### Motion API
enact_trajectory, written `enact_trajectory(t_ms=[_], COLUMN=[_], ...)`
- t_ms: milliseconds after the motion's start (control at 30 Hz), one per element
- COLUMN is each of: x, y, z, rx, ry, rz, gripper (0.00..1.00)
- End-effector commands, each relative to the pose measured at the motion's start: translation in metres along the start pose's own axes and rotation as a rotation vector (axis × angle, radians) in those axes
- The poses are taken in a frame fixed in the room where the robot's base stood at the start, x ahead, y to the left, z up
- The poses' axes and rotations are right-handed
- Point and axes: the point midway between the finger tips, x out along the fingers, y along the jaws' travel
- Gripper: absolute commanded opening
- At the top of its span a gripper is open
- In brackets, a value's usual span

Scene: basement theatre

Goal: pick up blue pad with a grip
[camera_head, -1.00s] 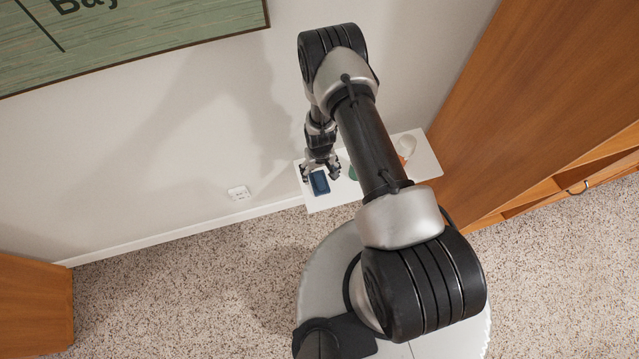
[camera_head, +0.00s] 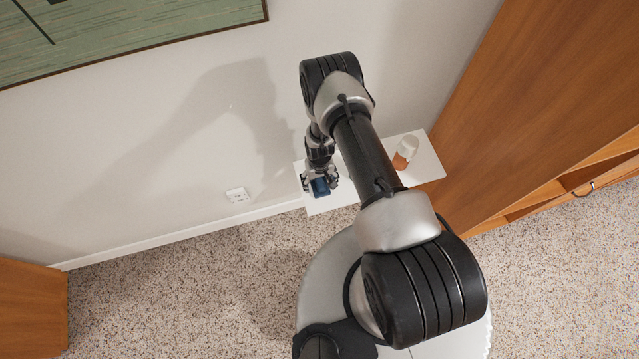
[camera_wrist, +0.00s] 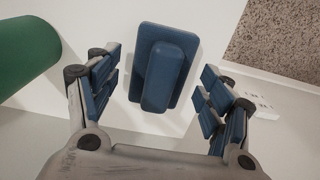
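The blue pad with a grip (camera_wrist: 178,45) is a flat blue plate with a raised, rounded block on it. It lies on the white shelf (camera_wrist: 118,15), and in the head view the pad (camera_head: 320,187) is near the shelf's left end. My gripper (camera_wrist: 160,97) is open, with its blue-padded fingers on either side of the pad's block and visible gaps to both. In the head view my gripper (camera_head: 320,182) is right over the pad and partly covers it. I cannot tell the exact height of the fingertips above the shelf.
A green cylinder (camera_wrist: 22,58) lies or stands left of the pad in the wrist view. An orange and white bottle (camera_head: 405,153) stands toward the shelf's right end. The wall (camera_head: 180,130) is close behind, and a wooden cabinet (camera_head: 520,100) rises at the right.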

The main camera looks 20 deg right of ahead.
Motion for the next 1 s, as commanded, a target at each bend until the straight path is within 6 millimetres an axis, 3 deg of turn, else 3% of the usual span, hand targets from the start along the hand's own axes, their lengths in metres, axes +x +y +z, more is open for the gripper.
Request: enact_trajectory(t_ms=[633, 1000], x=[0.0, -0.0073], y=[0.0, 0.0], z=[0.0002, 0.0], rx=[0.0, 0.0], ry=[0.0, 0.0], rz=[0.0, 0.0], gripper=[0.27, 0.27])
